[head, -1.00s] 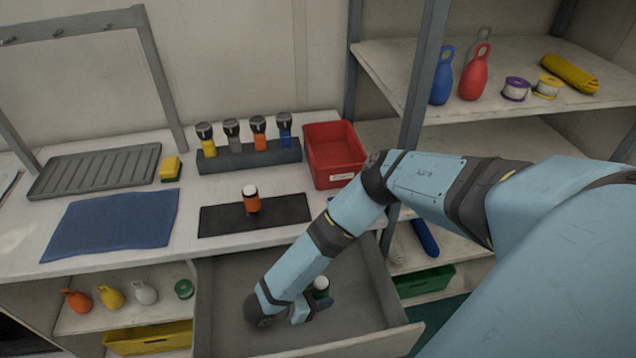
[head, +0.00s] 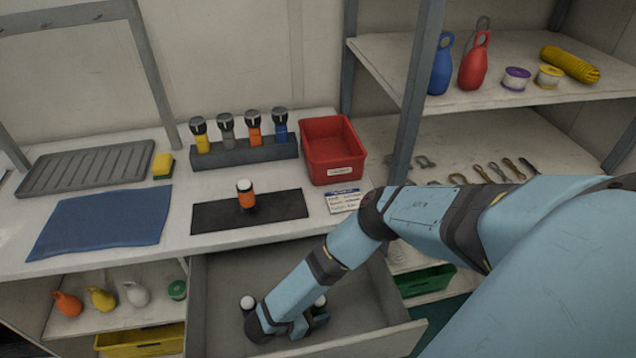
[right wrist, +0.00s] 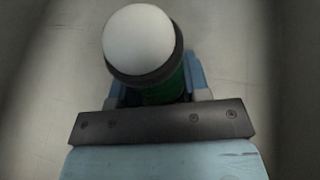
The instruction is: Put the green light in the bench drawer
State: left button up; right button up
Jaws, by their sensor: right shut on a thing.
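The green light has a white dome and a green body (right wrist: 160,88) in the right wrist view. My right gripper (head: 318,320) is shut on it, inside the open bench drawer (head: 365,342). My left gripper is not in view.
An orange light (head: 246,200) stands on a black mat (head: 285,207) on the bench. Behind are a rack with several flashlights (head: 245,150) and a red bin (head: 333,160). A blue cloth (head: 100,222) lies left. The drawer's right part looks clear.

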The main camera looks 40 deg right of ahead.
jog(key=o, duration=1)
jog(key=shift+f, duration=0.1)
jog(key=shift+r, duration=0.2)
jog(key=shift+w+a, duration=0.1)
jog(key=shift+a, duration=0.25)
jog(key=p+v, duration=0.2)
jog(key=v, duration=0.7)
jog(key=shift+w+a+r, duration=0.1)
jog(key=shift+a+r, duration=0.15)
jog(key=shift+a, duration=0.1)
jog(key=shift+w+a+r, duration=0.1)
jog(key=shift+a+r, duration=0.1)
jog(key=shift+a, duration=0.5)
